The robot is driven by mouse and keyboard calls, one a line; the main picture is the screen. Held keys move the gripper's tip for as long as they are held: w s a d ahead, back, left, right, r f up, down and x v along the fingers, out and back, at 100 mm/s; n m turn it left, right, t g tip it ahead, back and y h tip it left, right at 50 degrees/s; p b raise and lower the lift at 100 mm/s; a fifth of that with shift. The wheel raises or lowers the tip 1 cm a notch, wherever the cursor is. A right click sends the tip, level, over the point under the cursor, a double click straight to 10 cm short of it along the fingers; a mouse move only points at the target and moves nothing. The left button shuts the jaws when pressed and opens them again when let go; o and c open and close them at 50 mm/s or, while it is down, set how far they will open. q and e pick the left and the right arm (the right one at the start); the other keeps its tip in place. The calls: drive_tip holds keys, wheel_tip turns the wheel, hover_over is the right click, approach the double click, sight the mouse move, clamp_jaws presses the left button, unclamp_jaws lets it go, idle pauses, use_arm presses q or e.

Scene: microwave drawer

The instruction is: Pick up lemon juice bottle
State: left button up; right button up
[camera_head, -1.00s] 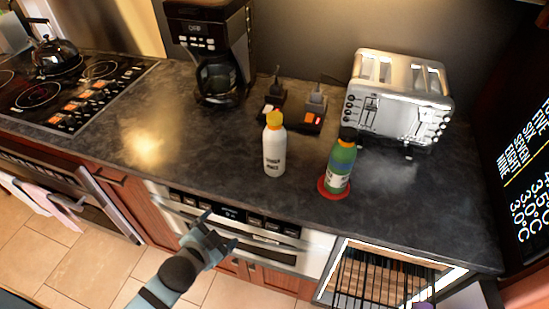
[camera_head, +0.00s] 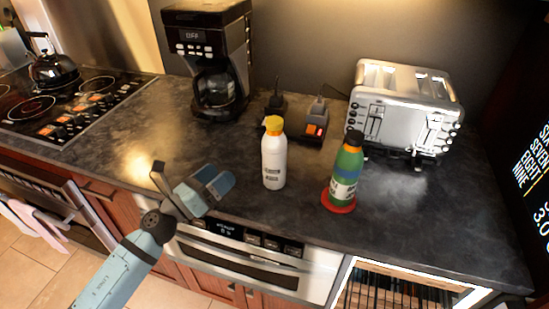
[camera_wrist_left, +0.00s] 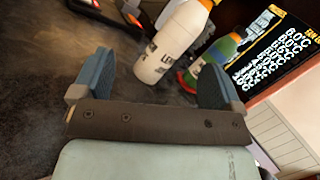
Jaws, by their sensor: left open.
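The lemon juice bottle, a white bottle with a yellow-orange cap (camera_head: 273,160), stands upright on the dark counter (camera_head: 120,140) in the head view. In the left wrist view the white bottle (camera_wrist_left: 168,50) shows beyond the fingers, between them in the picture, with part of its dark lettering readable. My left gripper (camera_head: 188,180) is open and empty near the counter's front edge, to the left of the bottle and apart from it. My right gripper is in neither view.
A green bottle (camera_head: 347,168) stands on a red coaster (camera_head: 338,203) to the right. A toaster (camera_head: 405,110), coffee maker (camera_head: 208,60) and small dark devices (camera_head: 313,122) stand behind. A stovetop (camera_head: 75,105) is at left. The counter left of the white bottle is clear.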

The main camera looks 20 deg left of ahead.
sight(264, 170)
use_arm(q)
drive_tip(key=f+m+g+h, duration=0.1)
drive_tip(key=m, duration=0.1)
drive_tip(key=f+m+g+h, duration=0.1)
drive_tip(key=m+g, duration=0.1)
drive_tip(key=m, duration=0.1)
drive_tip(key=d+f+m+g+h, duration=0.1)
drive_tip(key=m, duration=0.2)
drive_tip(key=shift+w+d+g, duration=0.1)
drive_tip(key=shift+w+g, duration=0.2)
drive_tip(key=shift+w, duration=0.05)
drive_tip(key=shift+w+d+f+m, duration=0.1)
drive_tip(key=shift+f+m, duration=0.1)
drive_tip(key=shift+m, duration=0.1)
drive_tip(key=p+x, duration=0.1)
drive_tip(key=x, duration=0.6)
drive_tip(key=shift+d, duration=0.15)
drive_tip(key=shift+w+d+f, duration=0.1)
drive_tip(key=shift+w+d, duration=0.3)
drive_tip(key=shift+w, duration=0.05)
drive_tip(key=p+x, duration=0.1)
drive_tip(key=x, duration=0.3)
drive_tip(key=shift+d, duration=0.25)
drive_tip(key=shift+w+d+p, duration=0.3)
drive_tip(key=shift+w, duration=0.05)
drive_tip(key=c, duration=1.3)
